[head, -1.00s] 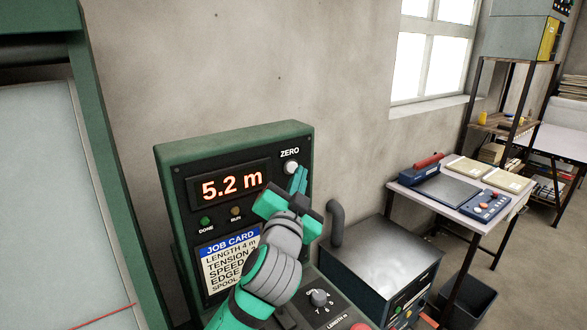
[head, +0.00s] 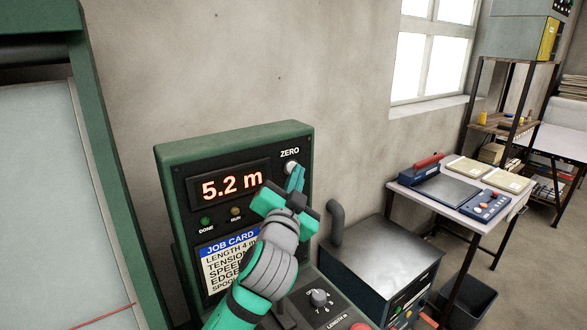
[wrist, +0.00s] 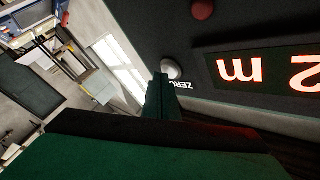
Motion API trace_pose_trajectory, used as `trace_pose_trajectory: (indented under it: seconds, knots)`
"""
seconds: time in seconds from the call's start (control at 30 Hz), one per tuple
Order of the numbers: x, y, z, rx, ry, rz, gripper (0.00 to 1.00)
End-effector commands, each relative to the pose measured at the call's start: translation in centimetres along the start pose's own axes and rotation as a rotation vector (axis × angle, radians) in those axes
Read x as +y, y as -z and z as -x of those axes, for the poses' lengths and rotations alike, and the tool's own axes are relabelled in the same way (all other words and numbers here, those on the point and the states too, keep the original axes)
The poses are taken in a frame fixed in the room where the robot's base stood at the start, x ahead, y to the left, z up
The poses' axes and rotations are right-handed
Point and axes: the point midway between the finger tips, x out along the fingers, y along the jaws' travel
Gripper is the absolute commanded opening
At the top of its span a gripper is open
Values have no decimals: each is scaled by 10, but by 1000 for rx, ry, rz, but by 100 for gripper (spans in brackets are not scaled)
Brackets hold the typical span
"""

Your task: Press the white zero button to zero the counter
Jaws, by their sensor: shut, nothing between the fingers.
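The white zero button (head: 291,167) is a round knob at the upper right of the green control panel (head: 235,136), under the word ZERO. The counter display (head: 230,186) reads 5.2 m in red. My gripper (head: 297,176) is shut and empty, its teal fingertips just in front of the button and partly covering it in the head view. In the wrist view the fingertips (wrist: 161,82) overlap the lower left of the button (wrist: 172,69). I cannot tell whether they touch it.
Done and run lamps (head: 206,222) and a job card (head: 230,255) are on the panel below the display. A knob (head: 319,297) is on the lower console. A grey metal box (head: 380,255) with a pipe stands to the right.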

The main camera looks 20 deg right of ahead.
Motion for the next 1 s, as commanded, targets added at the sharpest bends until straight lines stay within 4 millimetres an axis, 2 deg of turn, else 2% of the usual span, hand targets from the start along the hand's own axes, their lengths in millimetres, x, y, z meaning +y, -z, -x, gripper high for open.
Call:
trace_pose_trajectory:
  seconds: [0.67,1.0]
  knots:
    - [-3,-3,-4,-1,1,0,0]
    - [2,2,2,0,0,0,0]
